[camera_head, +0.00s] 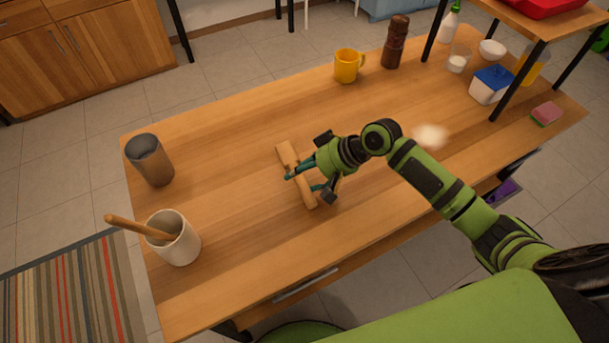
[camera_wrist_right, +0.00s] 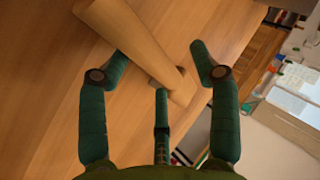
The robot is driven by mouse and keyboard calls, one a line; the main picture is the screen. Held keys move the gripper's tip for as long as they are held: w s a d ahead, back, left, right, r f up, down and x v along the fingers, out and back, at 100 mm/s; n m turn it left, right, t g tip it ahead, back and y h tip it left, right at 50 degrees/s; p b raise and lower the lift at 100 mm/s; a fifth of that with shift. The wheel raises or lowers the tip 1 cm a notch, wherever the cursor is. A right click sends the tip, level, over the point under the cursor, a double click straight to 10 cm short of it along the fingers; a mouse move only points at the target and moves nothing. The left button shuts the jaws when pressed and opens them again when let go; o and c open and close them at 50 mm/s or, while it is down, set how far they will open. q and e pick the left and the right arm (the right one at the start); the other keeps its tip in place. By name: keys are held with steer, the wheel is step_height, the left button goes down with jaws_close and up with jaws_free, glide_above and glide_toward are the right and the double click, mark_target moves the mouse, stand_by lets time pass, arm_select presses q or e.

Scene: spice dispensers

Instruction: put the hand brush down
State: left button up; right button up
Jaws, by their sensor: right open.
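The hand brush (camera_head: 288,156) is a pale wooden piece lying on the wooden table (camera_head: 230,230), left of the table's middle. My right gripper (camera_head: 303,183) is over the brush from the right, with its teal fingers spread on either side of the handle. In the right wrist view the brush (camera_wrist_right: 130,35) runs diagonally between the open fingers of my right gripper (camera_wrist_right: 158,56). Whether a finger touches it I cannot tell. Its bristles are not visible. My left gripper is not in view.
A grey cup (camera_head: 150,160) and a white crock (camera_head: 175,240) with a wooden handle stand at the left. A yellow mug (camera_head: 346,66) and a brown mill (camera_head: 395,42) stand at the back. A white patch (camera_head: 430,135) lies beyond my right forearm. The table between is clear.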

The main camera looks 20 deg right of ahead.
steer(key=v, duration=1.1)
steer(key=shift+d+r+b, duration=0.15)
steer(key=shift+d+b, duration=0.1)
steer(key=shift+b, duration=0.2)
steer(key=shift+s, duration=0.1)
